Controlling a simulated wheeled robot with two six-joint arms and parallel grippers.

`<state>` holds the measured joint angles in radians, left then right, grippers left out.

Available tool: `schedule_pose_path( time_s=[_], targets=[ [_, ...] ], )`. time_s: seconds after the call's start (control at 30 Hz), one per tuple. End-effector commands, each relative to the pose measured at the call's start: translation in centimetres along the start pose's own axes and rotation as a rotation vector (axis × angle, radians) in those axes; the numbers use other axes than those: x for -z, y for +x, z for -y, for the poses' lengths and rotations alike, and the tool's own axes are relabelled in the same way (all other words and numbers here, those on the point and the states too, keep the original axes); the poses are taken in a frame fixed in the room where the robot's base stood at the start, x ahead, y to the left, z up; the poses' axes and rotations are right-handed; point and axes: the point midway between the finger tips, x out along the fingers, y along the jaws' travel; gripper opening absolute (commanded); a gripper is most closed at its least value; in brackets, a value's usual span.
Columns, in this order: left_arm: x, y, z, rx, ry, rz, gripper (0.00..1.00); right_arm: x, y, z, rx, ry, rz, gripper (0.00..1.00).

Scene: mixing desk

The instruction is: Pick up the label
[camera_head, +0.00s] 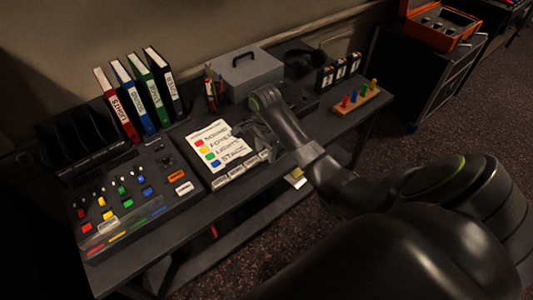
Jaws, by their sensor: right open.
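Several small pale labels lie in a row along the front of a dark holder, one of them at its left end (222,181) and one near its right end (251,162). Another white label (184,188) sits on the right part of the mixing desk, below an orange strip (177,176). The writing on them is too small to read. My right gripper (262,139) is open, just right of the printed card and above or behind the row's right end. My own arm hides part of that area, and I cannot tell whether the gripper touches anything. My left gripper is not in view.
The mixing desk (160,205) has coloured buttons. A card (218,146) lists coloured names. Several binders (136,95) stand at the back left. A grey box (246,72), a pen holder (213,92) and a wooden peg block (357,101) share the table.

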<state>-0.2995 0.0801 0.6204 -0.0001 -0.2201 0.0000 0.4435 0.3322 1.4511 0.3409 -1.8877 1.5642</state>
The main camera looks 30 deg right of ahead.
Motion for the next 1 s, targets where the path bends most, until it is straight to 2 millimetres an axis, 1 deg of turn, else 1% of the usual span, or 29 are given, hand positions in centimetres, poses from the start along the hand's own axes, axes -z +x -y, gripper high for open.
schedule_pose_path(
  time_s=[0.07,0.4,0.67,0.77,0.87,0.97,1.0],
  targets=[
    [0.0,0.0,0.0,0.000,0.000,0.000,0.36,0.0,0.0,0.0,0.000,0.000,0.000,0.45],
    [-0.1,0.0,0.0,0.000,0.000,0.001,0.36,0.0,0.0,0.0,0.000,0.000,0.000,0.00],
    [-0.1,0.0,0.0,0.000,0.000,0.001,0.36,0.0,-0.2,0.0,0.001,0.001,0.000,0.00],
    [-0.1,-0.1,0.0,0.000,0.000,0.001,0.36,0.1,-0.9,0.1,0.004,0.001,-0.001,0.00],
    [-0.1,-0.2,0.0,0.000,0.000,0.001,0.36,0.1,-2.5,0.1,0.006,0.000,-0.002,0.00],
    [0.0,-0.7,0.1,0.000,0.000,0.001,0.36,0.1,-5.1,0.2,0.007,-0.001,-0.002,0.00],
    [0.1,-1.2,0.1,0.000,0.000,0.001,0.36,0.1,-6.1,0.1,0.004,0.000,-0.001,0.00]
  ],
)
